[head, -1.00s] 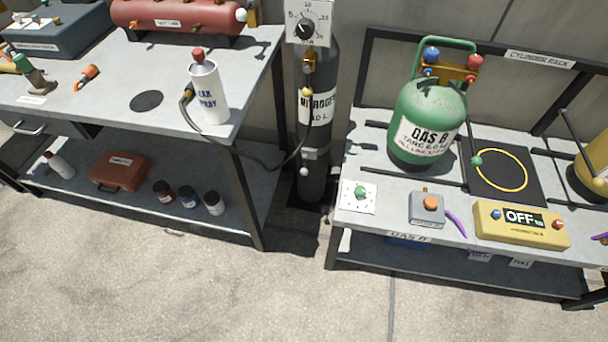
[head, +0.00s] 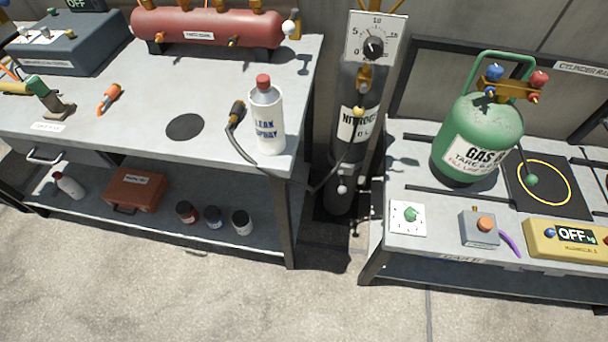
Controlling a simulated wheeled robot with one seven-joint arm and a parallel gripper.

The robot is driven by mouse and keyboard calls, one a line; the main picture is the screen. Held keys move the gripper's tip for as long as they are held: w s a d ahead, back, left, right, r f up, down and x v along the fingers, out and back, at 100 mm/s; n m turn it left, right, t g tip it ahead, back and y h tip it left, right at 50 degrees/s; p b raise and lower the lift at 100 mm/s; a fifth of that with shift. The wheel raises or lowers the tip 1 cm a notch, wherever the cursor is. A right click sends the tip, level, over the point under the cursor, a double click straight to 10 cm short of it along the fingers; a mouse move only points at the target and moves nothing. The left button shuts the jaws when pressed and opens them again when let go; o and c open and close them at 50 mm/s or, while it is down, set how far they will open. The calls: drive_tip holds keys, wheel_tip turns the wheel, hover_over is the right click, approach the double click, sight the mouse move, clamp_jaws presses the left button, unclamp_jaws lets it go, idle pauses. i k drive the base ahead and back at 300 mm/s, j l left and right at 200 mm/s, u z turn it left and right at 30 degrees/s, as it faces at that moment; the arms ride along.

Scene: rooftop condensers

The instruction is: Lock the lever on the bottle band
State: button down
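The dark nitrogen bottle (head: 346,140) stands upright on the floor between the two benches. It has a white label and a brass valve (head: 364,78) near its top. A grey band (head: 338,161) goes around the bottle below the label, partly shaded. A small pale ball (head: 342,189), perhaps the lever's knob, shows just below the band at the bottle's front. I cannot tell the lever's exact position. A black hose runs across in front of the bottle near the band. My gripper is not in view.
The left bench (head: 215,75) carries a leak spray bottle (head: 267,118) near its right corner. The right bench (head: 440,215) holds a green gas cylinder (head: 478,135), a grey box (head: 480,228) and a yellow scale unit (head: 565,240). The concrete floor (head: 330,300) in front is clear.

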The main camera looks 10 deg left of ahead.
sight(342, 189)
drive_tip(key=i+j, duration=0.1)
drive_tip(key=j, duration=0.4)
drive_tip(key=i+j, duration=0.15)
drive_tip(key=j, duration=0.3)
drive_tip(key=i+j, duration=0.1)
drive_tip(key=j, duration=0.4)
drive_tip(key=i+j, duration=0.1)
drive_tip(key=j, duration=0.4)
drive_tip(key=i+j+z, duration=0.1)
drive_tip(key=j, duration=0.4)
drive_tip(key=i+j, duration=0.1)
drive_tip(key=j, duration=0.35)
drive_tip(key=i+j, duration=0.1)
drive_tip(key=j, duration=0.4)
drive_tip(key=i+j, duration=0.1)
drive_tip(key=j, duration=0.4)
